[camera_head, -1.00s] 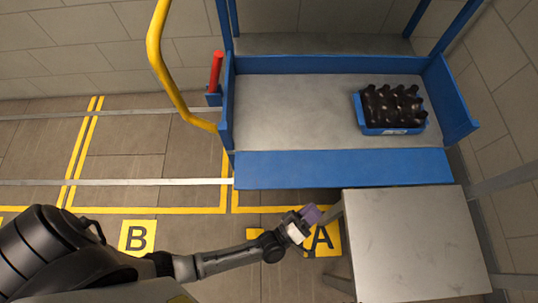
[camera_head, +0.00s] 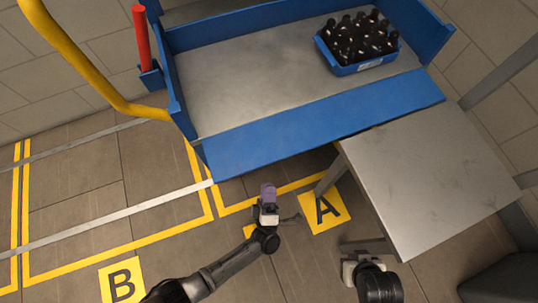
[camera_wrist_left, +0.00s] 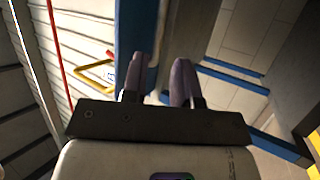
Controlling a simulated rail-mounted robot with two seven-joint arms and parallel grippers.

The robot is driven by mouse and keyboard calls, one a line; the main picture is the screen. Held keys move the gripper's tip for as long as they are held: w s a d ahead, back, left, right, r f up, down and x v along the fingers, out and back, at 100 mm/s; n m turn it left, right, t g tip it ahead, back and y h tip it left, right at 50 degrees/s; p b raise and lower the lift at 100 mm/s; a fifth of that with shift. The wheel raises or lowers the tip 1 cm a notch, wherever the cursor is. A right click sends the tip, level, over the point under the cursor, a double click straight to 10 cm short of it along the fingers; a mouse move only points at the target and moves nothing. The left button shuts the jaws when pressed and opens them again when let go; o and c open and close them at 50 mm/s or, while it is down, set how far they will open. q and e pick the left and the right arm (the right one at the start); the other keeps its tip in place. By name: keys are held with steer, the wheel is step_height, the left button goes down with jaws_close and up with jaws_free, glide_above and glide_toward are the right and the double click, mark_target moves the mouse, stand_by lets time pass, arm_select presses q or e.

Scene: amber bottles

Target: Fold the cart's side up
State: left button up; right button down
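The cart's side (camera_head: 330,120) is a long blue panel along the front edge of the cart deck (camera_head: 250,85). It is folded down and outward in the head view. My left gripper (camera_head: 268,190) is in front of and below the panel's left part, apart from it in the picture. In the left wrist view its two purple fingers (camera_wrist_left: 160,82) stand apart with nothing between them. A blue strip of the cart (camera_wrist_left: 138,40) shows beyond them. My right arm shows at the bottom right; the state of its gripper (camera_head: 350,271) is unclear.
A blue crate (camera_head: 357,68) of dark bottles stands on the deck's right part. A grey metal table (camera_head: 430,180) stands close to the panel's right end. A yellow handle (camera_head: 75,60) and red lever (camera_head: 142,40) are at the cart's left.

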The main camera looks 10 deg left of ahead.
mark_target(271, 155)
arm_select(q)
steer(key=b+x, duration=0.2)
steer(key=x, duration=0.9)
steer(key=shift+a+b, duration=0.1)
steer(key=shift+b, duration=0.25)
steer(key=shift+c, duration=0.2)
jaws_close()
